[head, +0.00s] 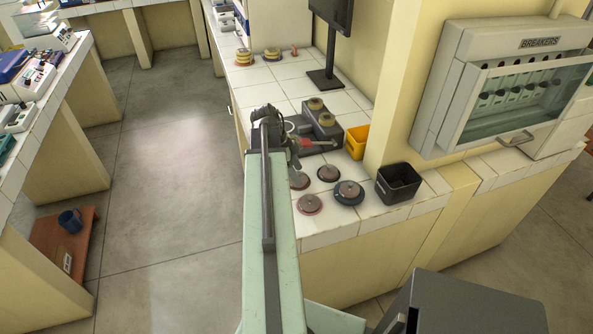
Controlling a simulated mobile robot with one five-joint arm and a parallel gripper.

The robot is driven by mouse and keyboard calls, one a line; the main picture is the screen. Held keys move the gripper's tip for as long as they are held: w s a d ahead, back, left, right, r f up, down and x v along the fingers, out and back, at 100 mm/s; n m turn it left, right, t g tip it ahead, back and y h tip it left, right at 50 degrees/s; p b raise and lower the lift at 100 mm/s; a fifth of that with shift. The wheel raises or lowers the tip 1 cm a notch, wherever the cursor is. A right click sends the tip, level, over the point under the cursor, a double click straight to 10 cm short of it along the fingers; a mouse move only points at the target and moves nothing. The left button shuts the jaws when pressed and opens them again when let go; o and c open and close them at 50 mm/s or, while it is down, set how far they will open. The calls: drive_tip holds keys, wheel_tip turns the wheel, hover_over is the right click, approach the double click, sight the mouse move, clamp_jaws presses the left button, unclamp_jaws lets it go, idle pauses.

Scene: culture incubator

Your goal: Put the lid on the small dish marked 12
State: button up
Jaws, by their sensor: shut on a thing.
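My gripper (296,172) points down over the near end of the white tiled counter, shut on a small round brownish piece (300,182) that looks like a lid. The arm partly hides this piece, and I cannot tell whether it touches the counter. Three small round dishes stand close by: one to the right (328,173), one with a dark blue-grey rim further right (349,192), and one with a reddish rim nearer the front edge (309,204). The markings are too small to read, so I cannot tell which is 12.
A grey device (330,140) with two round pieces on top stands just behind my gripper. Two stacks of dishes (245,57) (272,54) and a monitor (328,75) are further back.

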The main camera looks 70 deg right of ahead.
idle(0.4)
drive_tip(key=o, duration=1.8)
drive_tip(key=shift+c, duration=0.2)
drive_tip(key=shift+r, duration=0.1)
wheel_tip(320, 180, up, 7)
drive_tip(key=p, duration=0.7)
clamp_jaws()
